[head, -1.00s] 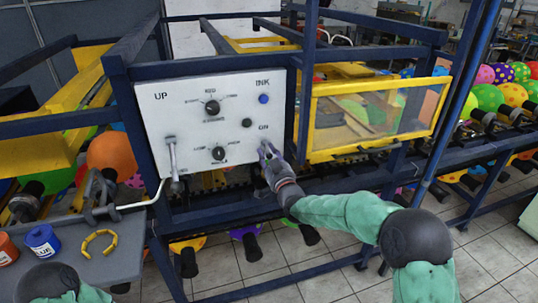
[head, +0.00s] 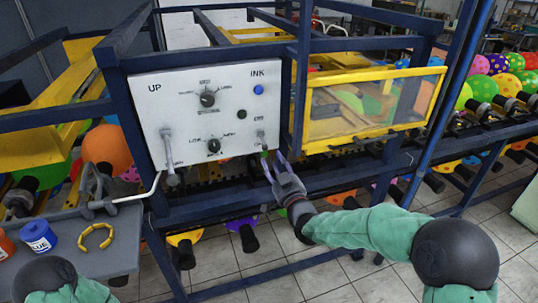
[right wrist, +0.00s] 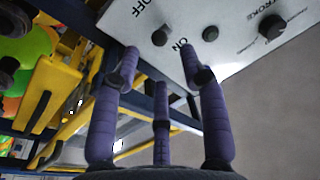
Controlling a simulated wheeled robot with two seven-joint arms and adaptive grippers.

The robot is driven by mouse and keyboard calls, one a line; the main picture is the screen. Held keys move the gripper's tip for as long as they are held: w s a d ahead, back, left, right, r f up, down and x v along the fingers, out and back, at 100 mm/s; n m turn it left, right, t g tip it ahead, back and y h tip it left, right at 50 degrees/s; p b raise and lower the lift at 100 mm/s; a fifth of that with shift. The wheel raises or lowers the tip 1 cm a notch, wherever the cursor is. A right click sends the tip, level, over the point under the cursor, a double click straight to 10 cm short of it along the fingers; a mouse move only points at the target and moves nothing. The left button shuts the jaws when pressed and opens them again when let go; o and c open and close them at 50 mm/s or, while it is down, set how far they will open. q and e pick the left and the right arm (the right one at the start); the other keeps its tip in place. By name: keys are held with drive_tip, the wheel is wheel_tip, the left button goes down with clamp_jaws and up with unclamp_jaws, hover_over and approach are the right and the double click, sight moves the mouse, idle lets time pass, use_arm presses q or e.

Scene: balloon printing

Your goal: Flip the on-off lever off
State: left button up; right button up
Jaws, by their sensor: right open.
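The white control panel (head: 180,95) faces me in the head view. Its small on-off lever (head: 261,138) sits at the panel's lower right and appears to point down. In the right wrist view the panel is upside down, and the lever (right wrist: 160,37) shows end-on between the OFF and ON labels. My right gripper (head: 274,161) is open and empty, just below the lever and apart from it. Its purple fingers also show in the right wrist view (right wrist: 160,80). My left gripper is out of view; only part of my left arm shows at the lower left.
The panel also has a larger UP lever (head: 168,155), two knobs, a blue INK button (head: 258,90) and a black button (head: 241,114). A yellow-framed clear guard (head: 370,108) stands to the right. Blue frame bars run below the panel. A grey table (head: 105,262) is at the left.

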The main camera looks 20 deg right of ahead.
drive_tip(key=shift+s+d+f, duration=0.1)
drive_tip(key=shift+s, duration=0.6)
drive_tip(key=shift+s+d+f, duration=0.1)
drive_tip(key=shift+s, duration=0.55)
